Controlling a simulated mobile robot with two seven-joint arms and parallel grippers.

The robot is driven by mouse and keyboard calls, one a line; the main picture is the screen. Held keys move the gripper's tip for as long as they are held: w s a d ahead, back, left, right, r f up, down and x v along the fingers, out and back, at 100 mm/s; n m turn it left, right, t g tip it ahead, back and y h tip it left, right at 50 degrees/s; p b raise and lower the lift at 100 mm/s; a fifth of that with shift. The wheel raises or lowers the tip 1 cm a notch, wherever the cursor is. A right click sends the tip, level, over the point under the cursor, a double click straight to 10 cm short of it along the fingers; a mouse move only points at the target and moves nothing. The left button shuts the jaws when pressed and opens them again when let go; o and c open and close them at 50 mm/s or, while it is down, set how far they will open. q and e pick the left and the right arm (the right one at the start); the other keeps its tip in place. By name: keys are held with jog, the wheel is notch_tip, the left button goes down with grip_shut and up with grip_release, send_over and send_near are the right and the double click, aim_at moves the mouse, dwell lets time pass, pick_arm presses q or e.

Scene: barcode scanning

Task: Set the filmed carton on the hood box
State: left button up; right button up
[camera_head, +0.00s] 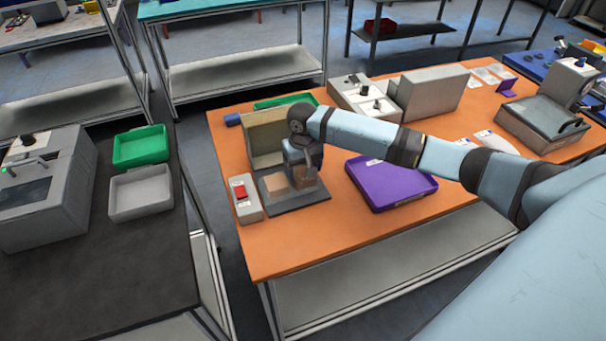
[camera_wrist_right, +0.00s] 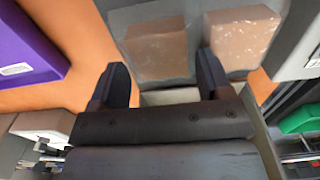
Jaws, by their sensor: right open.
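Two brown cartons lie on a grey plate (camera_head: 312,197) near the front left of the orange table. In the head view one carton (camera_head: 275,184) shows left of my right gripper (camera_head: 303,172); the other is partly hidden behind the fingers. A beige-panelled box (camera_head: 263,140), possibly the hood box, stands behind the plate. My left gripper is not in view.
A control box with a red button (camera_head: 243,196) stands left of the plate. A purple tray (camera_head: 390,190) lies right of it. Grey machines (camera_head: 435,93) stand along the table's back. The strip along the table's front edge is clear.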

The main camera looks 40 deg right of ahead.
aim_at(303, 174)
notch_tip(303, 174, up, 9)
dwell(0.3)
dwell(0.4)
